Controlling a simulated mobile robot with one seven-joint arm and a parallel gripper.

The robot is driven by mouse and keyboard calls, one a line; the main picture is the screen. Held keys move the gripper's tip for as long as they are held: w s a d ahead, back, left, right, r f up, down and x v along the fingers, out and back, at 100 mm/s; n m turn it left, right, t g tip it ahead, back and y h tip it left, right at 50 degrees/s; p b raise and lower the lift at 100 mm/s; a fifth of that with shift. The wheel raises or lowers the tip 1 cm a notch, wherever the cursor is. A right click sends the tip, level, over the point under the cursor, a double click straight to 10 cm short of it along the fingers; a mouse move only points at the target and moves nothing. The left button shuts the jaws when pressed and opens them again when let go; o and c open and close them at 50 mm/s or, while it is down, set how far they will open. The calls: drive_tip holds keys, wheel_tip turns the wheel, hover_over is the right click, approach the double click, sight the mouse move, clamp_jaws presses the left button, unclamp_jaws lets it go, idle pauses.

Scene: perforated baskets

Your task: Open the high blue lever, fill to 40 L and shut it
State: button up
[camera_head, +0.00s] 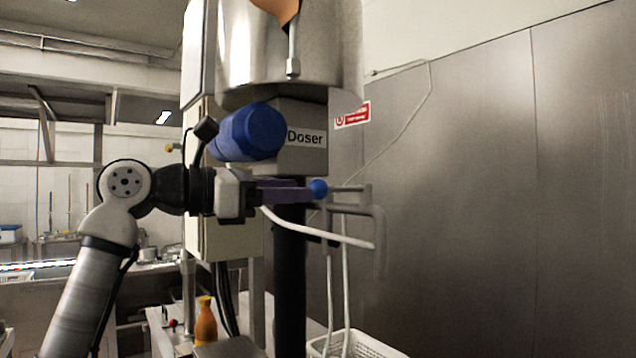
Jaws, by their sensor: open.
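A blue ball knob (319,188) sits at the right end of a short purple-blue bar (284,191), which looks like the high blue lever, lying nearly level below the "Doser" box. My gripper (288,196) is at this bar, coming from the left. Its fingers are hard to separate from the bar and the pipes behind, and it is open. I cannot tell whether it touches the bar. A steel tank (235,60) stands above, its top cut off. No litre reading shows.
A thick blue cylinder (250,132) juts out just above my wrist. A white pipe (320,230) and grey bent bars (380,240) lie right of the gripper. A white perforated basket (365,345) and an orange bottle (205,322) stand below. A steel wall (500,200) fills the right.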

sight(318, 186)
drive_tip(key=shift+p+x, duration=0.45)
drive_tip(key=shift+x, duration=2.15)
clamp_jaws()
